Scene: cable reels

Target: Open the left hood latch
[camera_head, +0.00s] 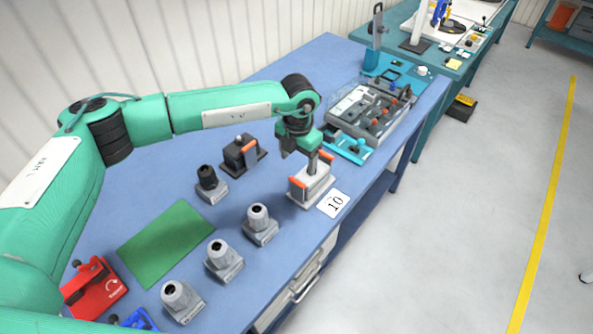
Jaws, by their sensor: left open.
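A grey connector hood (313,190) stands upright near the table's front edge, beside a card marked 10. It has an orange latch on its left side (298,182) and another at its upper right (327,156). My left gripper (302,158) is open and points down right over this hood. A finger is close to the top of the hood between the latches; I cannot tell whether it touches. The gripper hides part of the hood's top. My right gripper is not in view.
A dark connector (240,152) with an orange latch stands behind. Several hoods, including a grey one (260,222), line the front. A green mat (166,243), a red device (95,290) and a grey tray (372,112) are on the blue table (150,200).

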